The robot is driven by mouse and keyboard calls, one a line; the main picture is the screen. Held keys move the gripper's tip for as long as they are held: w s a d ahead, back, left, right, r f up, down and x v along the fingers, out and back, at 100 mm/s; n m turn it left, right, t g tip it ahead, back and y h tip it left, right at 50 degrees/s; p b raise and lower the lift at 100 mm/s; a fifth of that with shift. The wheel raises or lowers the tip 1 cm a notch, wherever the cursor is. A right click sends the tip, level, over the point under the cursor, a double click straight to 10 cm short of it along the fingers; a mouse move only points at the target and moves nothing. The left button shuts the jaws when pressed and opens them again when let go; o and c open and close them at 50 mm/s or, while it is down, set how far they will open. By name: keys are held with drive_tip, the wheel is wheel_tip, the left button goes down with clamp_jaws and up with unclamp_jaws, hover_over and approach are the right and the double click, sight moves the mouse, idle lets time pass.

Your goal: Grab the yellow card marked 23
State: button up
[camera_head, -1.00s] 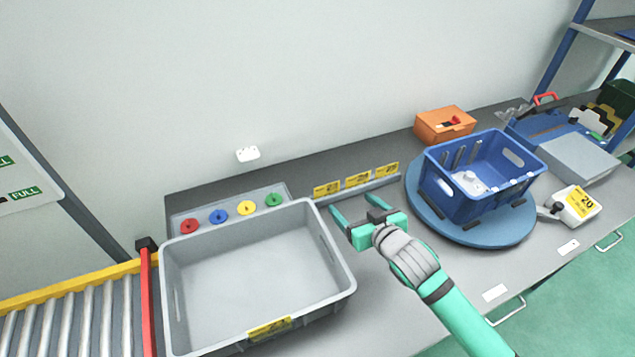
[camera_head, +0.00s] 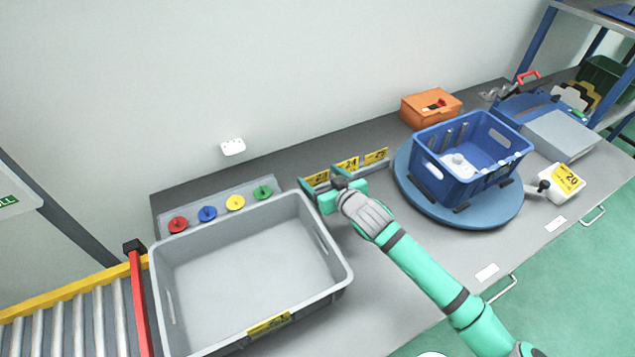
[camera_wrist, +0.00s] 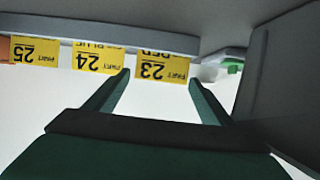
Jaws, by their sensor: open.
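The yellow card marked 23 (camera_wrist: 162,68) hangs upside down in the wrist view, lined up between the tips of my fingers. In the head view it is the leftmost card (camera_head: 316,179) in the rack behind the grey tote. My gripper (camera_wrist: 158,80) is open and empty, with one finger on each side of the card's width. I cannot tell whether the fingertips touch it. Cards marked 24 (camera_wrist: 97,58) and 25 (camera_wrist: 35,52) hang beside it. In the head view my gripper (camera_head: 324,186) is right in front of the rack and partly hides it.
A large grey tote (camera_head: 340,290) stands just left of my gripper. A blue crate (camera_head: 440,185) sits on a round blue turntable (camera_head: 405,185) to the right. Coloured knobs (camera_head: 236,203) lie behind the tote. An orange box (camera_head: 425,113) stands further back.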

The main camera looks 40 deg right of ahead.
drive_tip(key=shift+x, duration=1.25)
drive_tip(key=c, duration=0.8)
drive_tip(key=shift+r, duration=0.1)
